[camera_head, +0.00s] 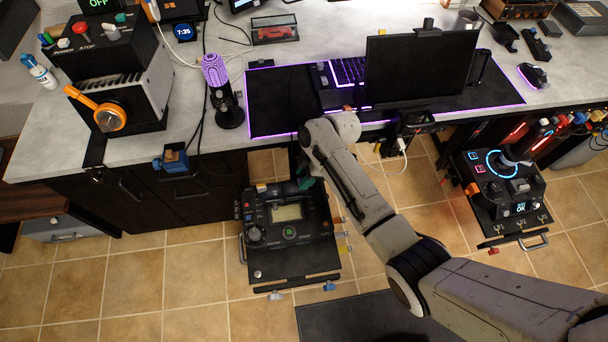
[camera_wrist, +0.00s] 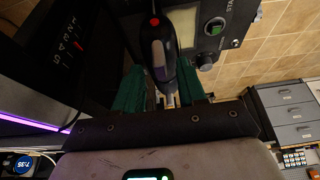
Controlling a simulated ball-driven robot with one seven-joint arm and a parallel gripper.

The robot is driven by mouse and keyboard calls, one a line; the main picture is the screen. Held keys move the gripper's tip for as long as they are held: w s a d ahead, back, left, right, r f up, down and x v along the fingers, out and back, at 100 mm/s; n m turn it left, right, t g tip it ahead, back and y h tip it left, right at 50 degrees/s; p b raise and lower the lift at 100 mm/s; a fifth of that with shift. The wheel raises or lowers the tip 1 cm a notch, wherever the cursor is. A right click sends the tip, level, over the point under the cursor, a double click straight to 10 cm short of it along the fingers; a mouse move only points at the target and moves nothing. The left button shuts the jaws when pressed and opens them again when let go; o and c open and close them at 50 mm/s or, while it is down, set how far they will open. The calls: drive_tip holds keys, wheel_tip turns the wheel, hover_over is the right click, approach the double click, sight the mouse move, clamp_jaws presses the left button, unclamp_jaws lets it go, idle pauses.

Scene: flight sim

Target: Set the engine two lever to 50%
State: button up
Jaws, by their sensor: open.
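The throttle console (camera_head: 300,262) stands below the desk's front edge in the head view, with a small screen, a knob and buttons. In the wrist view part of its panel (camera_wrist: 222,45) shows at the upper right. A dark lever handle with a red button (camera_wrist: 158,52) reaches between my gripper's green fingers. I cannot read which engine it belongs to or its setting. My gripper (camera_wrist: 166,88) is open, one finger on each side of the handle; contact is not clear. In the head view my arm mostly hides the gripper over the console's back edge.
The desk (camera_head: 180,130) carries a purple microphone (camera_head: 216,85), a monitor (camera_head: 420,68) and a box with an orange lever (camera_head: 95,105). Another console (camera_head: 505,190) stands at the right. A dark labelled surface (camera_wrist: 60,50) is close on the left in the wrist view.

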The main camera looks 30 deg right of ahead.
drive_tip(key=v, duration=1)
drive_tip(key=shift+r, duration=0.2)
drive_tip(key=s+a+f+m+h, duration=0.25)
drive_tip(key=s+m, duration=0.55)
drive_tip(key=s, duration=0.7)
drive_tip(key=s+d+r+m+h, duration=0.1)
drive_tip(key=s+d+m, duration=0.1)
drive_tip(key=s, duration=0.4)
drive_tip(key=s+d+r+m+h, duration=0.1)
drive_tip(key=s+d+m, duration=0.2)
drive_tip(key=s, duration=0.4)
drive_tip(key=shift+s+d+m, duration=0.3)
drive_tip(key=shift+d+m, duration=0.05)
drive_tip(key=shift+m, duration=0.55)
